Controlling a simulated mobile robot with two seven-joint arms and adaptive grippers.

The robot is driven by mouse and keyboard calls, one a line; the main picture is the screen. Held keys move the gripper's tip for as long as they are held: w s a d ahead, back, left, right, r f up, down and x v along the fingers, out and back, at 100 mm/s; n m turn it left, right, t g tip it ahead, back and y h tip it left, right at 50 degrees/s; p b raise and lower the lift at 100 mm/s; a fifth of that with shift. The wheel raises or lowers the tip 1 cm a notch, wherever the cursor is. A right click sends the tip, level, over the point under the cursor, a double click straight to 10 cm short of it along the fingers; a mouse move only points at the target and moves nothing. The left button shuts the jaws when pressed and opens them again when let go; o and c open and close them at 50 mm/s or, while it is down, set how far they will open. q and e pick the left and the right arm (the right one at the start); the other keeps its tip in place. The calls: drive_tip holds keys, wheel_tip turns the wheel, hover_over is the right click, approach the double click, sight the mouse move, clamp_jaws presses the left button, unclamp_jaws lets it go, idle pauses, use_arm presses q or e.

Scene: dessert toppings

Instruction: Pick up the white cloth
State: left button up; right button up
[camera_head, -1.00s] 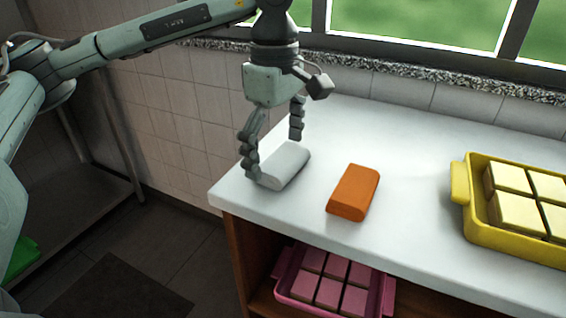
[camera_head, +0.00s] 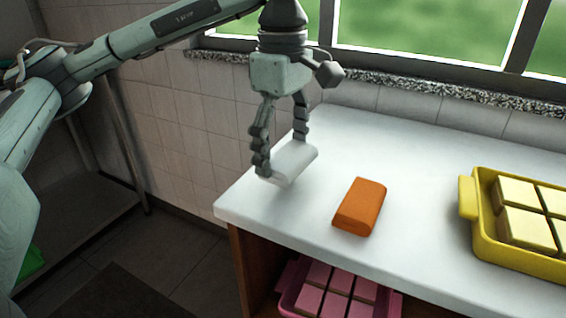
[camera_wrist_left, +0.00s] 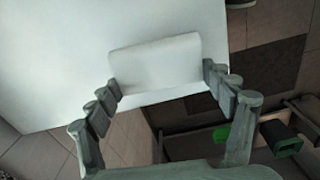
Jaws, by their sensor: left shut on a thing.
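The white cloth (camera_head: 293,163) is a small, pale, folded block near the left end of the white counter. My left gripper (camera_head: 281,155) is shut on it, with one finger at each end. In the left wrist view the cloth (camera_wrist_left: 156,66) spans between the two fingers of the left gripper (camera_wrist_left: 163,90). It looks lifted a little above the counter, but the gap is hard to judge. My right gripper is not in view.
An orange block (camera_head: 359,206) lies on the counter (camera_head: 400,140) right of the cloth. A yellow tray (camera_head: 468,197) with pale blocks stands at the right. A pink tray (camera_head: 288,290) with pink blocks sits on the shelf below. A window is behind.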

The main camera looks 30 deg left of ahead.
use_arm(q)
drive_tip(key=s+a+r+p, duration=0.2)
drive_tip(key=s+a+r, duration=0.4)
drive_tip(key=a+r, duration=0.2)
drive_tip(key=shift+s+a+p, duration=0.35)
drive_tip(key=shift+s+a, duration=0.05)
drive_tip(key=shift+a, duration=0.35)
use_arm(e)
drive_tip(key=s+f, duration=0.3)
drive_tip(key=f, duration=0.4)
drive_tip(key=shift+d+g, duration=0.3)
use_arm(q)
drive_tip(key=shift+f, duration=0.1)
drive_tip(key=o, duration=0.6)
drive_tip(key=c, duration=0.5)
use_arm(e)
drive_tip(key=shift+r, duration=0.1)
